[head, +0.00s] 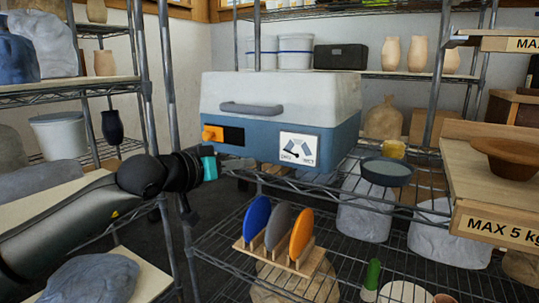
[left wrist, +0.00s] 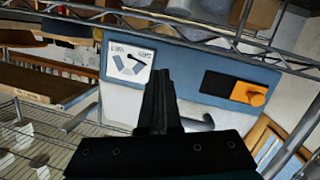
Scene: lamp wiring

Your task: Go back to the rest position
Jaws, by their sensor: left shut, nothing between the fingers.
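My left gripper (head: 240,165) reaches in from the left in the head view, just below the lower front edge of a blue and white box-like unit. Its dark fingers (left wrist: 160,90) show closed together in the left wrist view, with nothing between them. The unit (head: 270,110) has a pale lid with a grey handle (head: 251,108), an orange knob (head: 212,133) at the left end of a black slot, and a white dial panel (head: 298,149). The orange knob also shows in the left wrist view (left wrist: 248,94). My right gripper is in neither view.
The unit stands on a wire rack with a shallow dark pan (head: 387,171) to its right. Below, a wooden rack holds blue, grey and orange discs (head: 301,232). Shelves with pots line the left; a wooden shelf with a brown bowl (head: 508,155) is at right.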

